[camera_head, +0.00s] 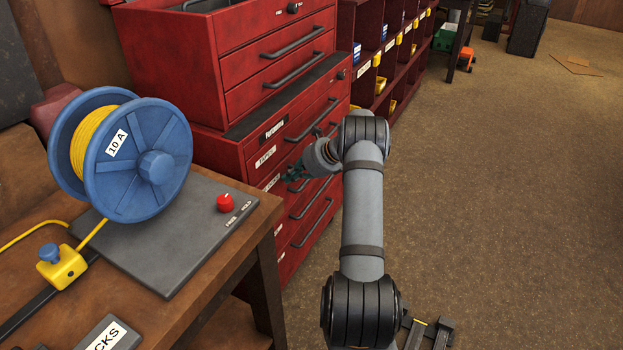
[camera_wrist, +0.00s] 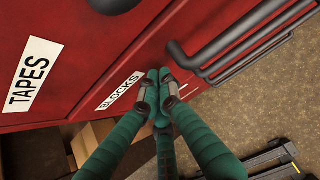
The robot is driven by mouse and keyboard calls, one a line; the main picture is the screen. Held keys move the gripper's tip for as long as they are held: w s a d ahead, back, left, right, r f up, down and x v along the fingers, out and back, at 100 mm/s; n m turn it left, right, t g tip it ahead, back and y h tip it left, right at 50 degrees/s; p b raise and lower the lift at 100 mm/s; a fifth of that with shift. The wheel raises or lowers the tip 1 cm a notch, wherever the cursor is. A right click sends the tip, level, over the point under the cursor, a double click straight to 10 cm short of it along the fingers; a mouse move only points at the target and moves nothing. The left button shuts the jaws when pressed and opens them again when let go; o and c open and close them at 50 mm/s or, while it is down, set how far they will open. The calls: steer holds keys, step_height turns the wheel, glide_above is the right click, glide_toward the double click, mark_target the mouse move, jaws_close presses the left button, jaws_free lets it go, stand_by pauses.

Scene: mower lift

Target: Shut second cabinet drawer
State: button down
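The red drawer cabinet (camera_head: 236,152) stands left of centre in the head view, with dark bar handles. A drawer labelled TAPES (camera_wrist: 27,70) and one labelled BLOCKS (camera_wrist: 119,91) show in the wrist view. My gripper (camera_head: 290,178) is at the front of the lower drawers in the head view. In the wrist view my gripper (camera_wrist: 158,90) has its green fingers drawn together, with nothing seen between them. Its tips are beside the BLOCKS label, touching or very near the red front. I cannot tell how far the second drawer stands out; my arm and gripper hide part of it.
A wooden bench (camera_head: 225,270) at the left holds a blue cable reel (camera_head: 140,185) and a red knob (camera_head: 225,203) on a grey plate. Red shelving (camera_head: 395,75) with bins stands behind. The brown floor (camera_head: 500,180) at the right is mostly clear.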

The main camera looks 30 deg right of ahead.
steer(key=shift+w+a, duration=0.25)
steer(key=shift+w, duration=0.15)
steer(key=shift+a+r, duration=0.1)
steer(key=s+d+f+v, duration=0.1)
steer(key=f+v, duration=0.1)
steer(key=v, duration=1.1)
steer(key=shift+s, duration=0.4)
steer(key=shift+f, duration=0.15)
